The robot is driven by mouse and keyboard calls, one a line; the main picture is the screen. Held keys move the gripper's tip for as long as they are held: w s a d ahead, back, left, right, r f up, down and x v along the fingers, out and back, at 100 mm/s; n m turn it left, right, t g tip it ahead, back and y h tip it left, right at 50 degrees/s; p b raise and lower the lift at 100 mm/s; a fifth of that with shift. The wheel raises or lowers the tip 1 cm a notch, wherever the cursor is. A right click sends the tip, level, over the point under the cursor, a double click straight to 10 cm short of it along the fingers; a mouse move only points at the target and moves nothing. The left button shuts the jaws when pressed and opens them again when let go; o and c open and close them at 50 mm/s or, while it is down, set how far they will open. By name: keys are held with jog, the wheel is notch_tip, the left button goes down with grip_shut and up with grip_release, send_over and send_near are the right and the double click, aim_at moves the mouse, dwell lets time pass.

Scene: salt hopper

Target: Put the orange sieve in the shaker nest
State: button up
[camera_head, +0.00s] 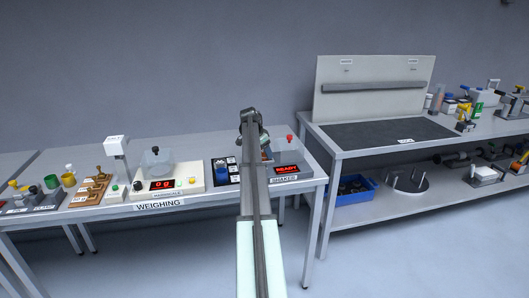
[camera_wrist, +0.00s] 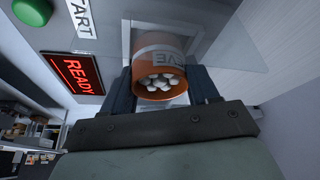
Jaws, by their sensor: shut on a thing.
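The orange sieve (camera_wrist: 160,68) is in the wrist view, between the two fingers of my gripper (camera_wrist: 161,86). My gripper is shut on it. The sieve's open end faces the camera and shows several white pieces inside; part of its lettering shows on its wall. Behind it is a pale square recess on the shaker (camera_wrist: 215,20), likely the nest; I cannot tell whether the sieve touches it. In the head view my gripper (camera_head: 252,125) is over the shaker (camera_head: 286,181) at the right end of the weighing table. My arm hides most of the sieve and the nest there.
The shaker's red READY display (camera_wrist: 73,74) and green button (camera_wrist: 33,11) are beside the sieve. A balance (camera_head: 163,183) with a red display stands left of the shaker. A separate bench (camera_head: 385,130) with a grey mat is at right. A blue bin (camera_head: 354,189) is on its lower shelf.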

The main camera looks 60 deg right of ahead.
jog(key=shift+f, duration=0.1)
jog(key=o, duration=1.1)
jog(key=v, duration=1.2)
